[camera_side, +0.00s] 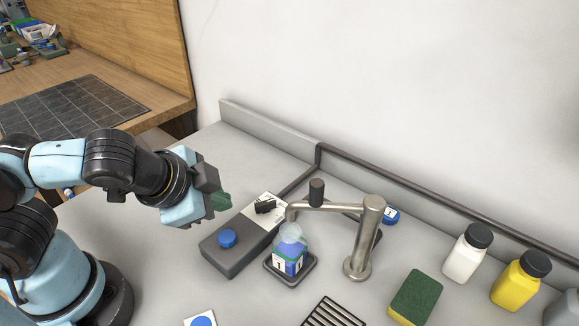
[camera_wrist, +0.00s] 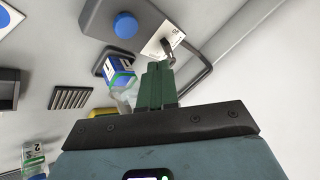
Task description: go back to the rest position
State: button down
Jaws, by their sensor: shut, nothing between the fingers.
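My gripper (camera_side: 221,201) is shut and empty, raised above the counter to the left of the grey control box. Its green fingers also show pressed together in the wrist view (camera_wrist: 158,72). The grey box has a blue round button (camera_side: 228,238) and a small black lever (camera_side: 265,206) on a white plate. A clear bottle with a blue and white label (camera_side: 288,258) stands upright on a dark square pad (camera_side: 306,270) under the spout of the metal tap (camera_side: 364,240). My gripper touches none of them in the side view.
A green and yellow sponge (camera_side: 416,297), a white bottle (camera_side: 466,252) and a yellow bottle (camera_side: 520,280) stand to the right. A slotted drain (camera_side: 333,312) lies in front. A dark pipe (camera_side: 430,208) runs along the wall. The counter (camera_side: 160,262) beside my arm is mostly clear.

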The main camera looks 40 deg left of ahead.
jog(key=shift+a, duration=0.1)
jog(key=shift+w+a+n, duration=0.25)
jog(key=shift+a+n, duration=0.05)
jog(key=shift+n, duration=0.1)
jog(key=w+a+r+n, duration=0.1)
jog(key=w+a+n, duration=0.3)
jog(key=a+n, duration=0.3)
jog(key=shift+w+a+r+h, duration=0.25)
jog(key=shift+a+r+h, duration=0.15)
jog(key=shift+a, duration=0.3)
jog(key=c, duration=1.8)
grip_release()
